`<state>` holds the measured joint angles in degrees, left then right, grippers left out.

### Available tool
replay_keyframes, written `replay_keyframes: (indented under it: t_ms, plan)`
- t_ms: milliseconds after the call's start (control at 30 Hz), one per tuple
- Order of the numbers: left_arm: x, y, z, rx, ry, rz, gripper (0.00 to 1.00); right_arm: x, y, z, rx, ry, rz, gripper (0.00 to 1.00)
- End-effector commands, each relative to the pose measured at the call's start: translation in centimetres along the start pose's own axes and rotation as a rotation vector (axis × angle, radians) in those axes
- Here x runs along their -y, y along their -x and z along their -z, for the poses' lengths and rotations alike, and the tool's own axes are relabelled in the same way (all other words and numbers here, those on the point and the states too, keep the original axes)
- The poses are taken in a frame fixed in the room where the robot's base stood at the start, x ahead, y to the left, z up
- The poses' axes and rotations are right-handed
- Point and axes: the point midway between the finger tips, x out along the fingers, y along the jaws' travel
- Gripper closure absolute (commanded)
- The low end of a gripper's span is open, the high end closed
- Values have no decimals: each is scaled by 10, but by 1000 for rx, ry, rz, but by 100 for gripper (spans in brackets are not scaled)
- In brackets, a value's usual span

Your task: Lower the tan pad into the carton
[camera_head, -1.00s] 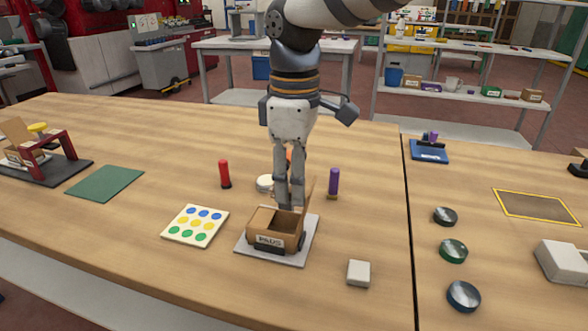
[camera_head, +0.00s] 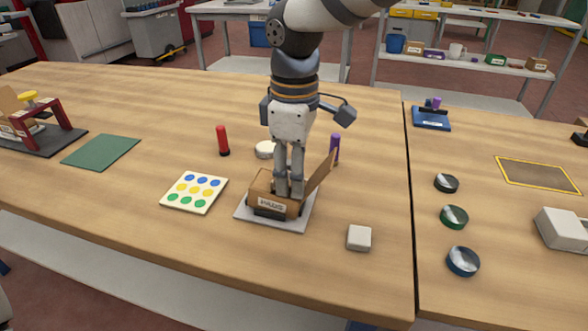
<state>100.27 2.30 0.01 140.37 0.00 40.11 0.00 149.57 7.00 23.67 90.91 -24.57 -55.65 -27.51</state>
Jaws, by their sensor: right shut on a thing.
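The small brown carton (camera_head: 262,188) stands open on a light grey plate (camera_head: 250,216), a label on its front and its flap tilted out to the right. My right gripper (camera_head: 289,190) points straight down with its fingertips inside the carton's opening, behind the front wall. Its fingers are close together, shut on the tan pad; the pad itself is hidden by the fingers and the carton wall. My left gripper is not in view.
A dotted board (camera_head: 194,193) lies left of the carton, and a red cylinder (camera_head: 222,141) stands behind it. A purple-topped cylinder (camera_head: 335,144) and a white round thing (camera_head: 265,150) are behind the carton. A pale block (camera_head: 359,237) lies to the right.

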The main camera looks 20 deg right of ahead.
Motion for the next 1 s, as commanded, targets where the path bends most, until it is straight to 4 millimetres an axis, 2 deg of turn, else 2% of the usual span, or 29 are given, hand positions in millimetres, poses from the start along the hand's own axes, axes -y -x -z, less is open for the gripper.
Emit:
replay_keyframes:
  t_ms: [33, 267, 300, 367, 400, 1000]
  plan:
    - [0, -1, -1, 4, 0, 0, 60, 1, -5, -2, 10, 1, 7, 79]
    - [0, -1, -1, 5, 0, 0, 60, 1, -6, -2, 12, 1, 9, 79]
    - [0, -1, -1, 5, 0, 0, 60, 1, -6, -2, 13, 1, 9, 61]
    - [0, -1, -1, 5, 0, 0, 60, 1, -6, -2, 12, 1, 9, 47]
    - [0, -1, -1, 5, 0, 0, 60, 1, -6, -2, 12, 1, 9, 44]
    - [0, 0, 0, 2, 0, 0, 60, 0, -2, -1, 6, 1, 4, 44]
